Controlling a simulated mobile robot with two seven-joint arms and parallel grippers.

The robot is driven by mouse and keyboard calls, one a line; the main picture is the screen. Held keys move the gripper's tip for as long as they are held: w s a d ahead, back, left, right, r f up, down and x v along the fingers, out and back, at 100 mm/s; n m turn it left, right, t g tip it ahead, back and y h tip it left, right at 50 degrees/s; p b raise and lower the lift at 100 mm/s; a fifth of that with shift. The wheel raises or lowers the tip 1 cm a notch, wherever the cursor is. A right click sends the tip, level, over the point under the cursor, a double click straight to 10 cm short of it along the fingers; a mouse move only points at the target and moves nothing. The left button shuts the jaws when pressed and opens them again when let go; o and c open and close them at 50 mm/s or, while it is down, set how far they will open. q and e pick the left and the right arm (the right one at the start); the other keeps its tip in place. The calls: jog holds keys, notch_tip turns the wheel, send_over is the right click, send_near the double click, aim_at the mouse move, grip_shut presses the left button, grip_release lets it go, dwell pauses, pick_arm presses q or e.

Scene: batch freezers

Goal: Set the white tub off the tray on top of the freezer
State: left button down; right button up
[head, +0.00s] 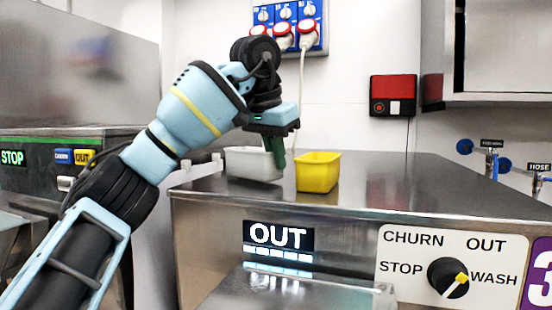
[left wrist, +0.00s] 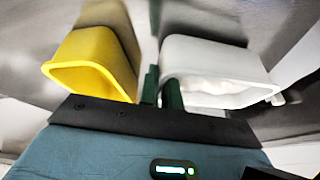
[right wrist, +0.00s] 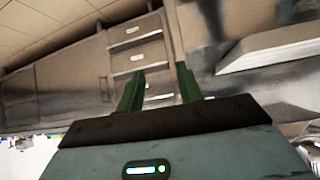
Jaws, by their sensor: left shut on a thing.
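The white tub (head: 252,164) is at the left part of the steel freezer top (head: 400,185), left of the yellow tub. I cannot tell whether its base touches the top. My left gripper (head: 277,150) points down and is shut on the tub's near right wall. In the left wrist view the white tub (left wrist: 215,62) is right of the green fingers (left wrist: 162,90), with pale contents inside. A steel tray (head: 300,290) sticks out at the freezer's front, below the OUT sign, and looks empty. My right gripper (right wrist: 160,88) shows only in its wrist view, fingers apart and empty.
A yellow tub (head: 318,173) stands close to the right of my left gripper, and also shows in the left wrist view (left wrist: 88,58). The freezer top is clear to the right. A dial panel (head: 450,270) is on the front. A red-black switch box (head: 392,95) is on the wall.

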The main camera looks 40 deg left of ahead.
pick_arm(q)
jog(key=shift+f, duration=0.25)
jog(key=c, duration=2)
grip_release()
jog(key=shift+f, duration=0.15)
jog(key=shift+c, duration=0.2)
jog(key=o, duration=0.4)
jog(key=shift+o, duration=0.2)
jog(key=v, duration=1.2)
